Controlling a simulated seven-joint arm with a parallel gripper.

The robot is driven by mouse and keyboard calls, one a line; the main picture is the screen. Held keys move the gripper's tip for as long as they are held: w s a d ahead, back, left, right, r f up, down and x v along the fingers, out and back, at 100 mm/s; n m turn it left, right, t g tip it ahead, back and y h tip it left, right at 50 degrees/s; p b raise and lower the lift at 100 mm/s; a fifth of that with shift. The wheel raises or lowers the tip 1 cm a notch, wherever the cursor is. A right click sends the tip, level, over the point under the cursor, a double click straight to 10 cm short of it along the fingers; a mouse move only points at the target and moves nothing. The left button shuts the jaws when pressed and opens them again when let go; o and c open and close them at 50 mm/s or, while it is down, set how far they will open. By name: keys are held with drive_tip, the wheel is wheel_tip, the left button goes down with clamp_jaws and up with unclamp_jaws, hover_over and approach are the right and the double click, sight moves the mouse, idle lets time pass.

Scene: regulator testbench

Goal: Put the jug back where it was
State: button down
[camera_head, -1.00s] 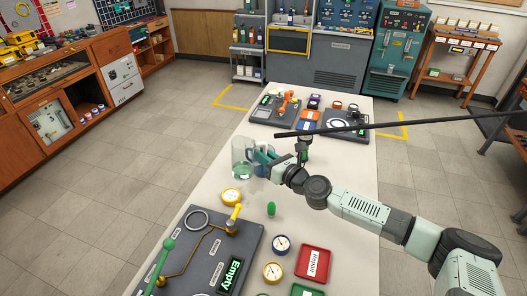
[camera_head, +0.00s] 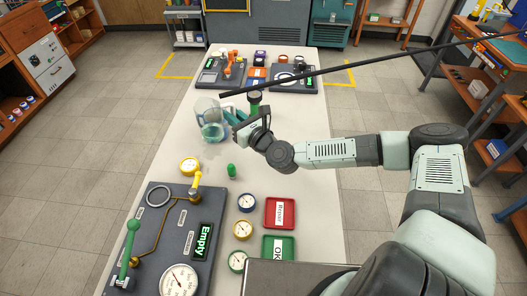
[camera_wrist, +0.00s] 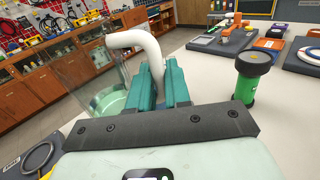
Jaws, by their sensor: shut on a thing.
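The jug (camera_head: 211,121) is clear glass with green liquid in its bottom, over the middle of the long pale table. In the wrist view the jug (camera_wrist: 88,82) is at the left, and its white curved handle (camera_wrist: 148,42) runs down between the teal fingers. My gripper (camera_head: 232,116) is at the jug's right side, shut on that handle. The fingers (camera_wrist: 161,84) hide the handle's lower part. The jug looks roughly upright. I cannot tell whether its base touches the table.
A green cylinder with a black top (camera_wrist: 248,78) stands right of my gripper. A yellow gauge (camera_head: 190,166) and small green object (camera_head: 232,171) lie nearer. The panel with an "Empty" display (camera_head: 204,240) and red tray (camera_head: 280,213) are in front. Devices (camera_head: 222,70) stand at the far end.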

drive_tip(key=d+m+t+h, duration=0.55)
drive_tip(key=d+h, duration=0.25)
drive_tip(key=d, duration=0.8)
drive_tip(key=shift+m+g+h, duration=0.3)
drive_tip(key=shift+m+g, duration=0.05)
drive_tip(key=shift+m, duration=0.1)
drive_tip(key=f, duration=0.3)
drive_tip(key=s+d+f, duration=0.1)
drive_tip(key=f, duration=0.1)
drive_tip(key=shift+f, duration=2.4)
drive_tip(key=shift+f, duration=0.1)
drive_tip(key=c, duration=1.1)
unclamp_jaws()
drive_tip(key=shift+f, duration=0.1)
drive_tip(key=shift+r, duration=0.25)
drive_tip(key=v, duration=1.2)
drive_tip(key=shift+s+f, duration=0.1)
drive_tip(key=shift+f, duration=0.05)
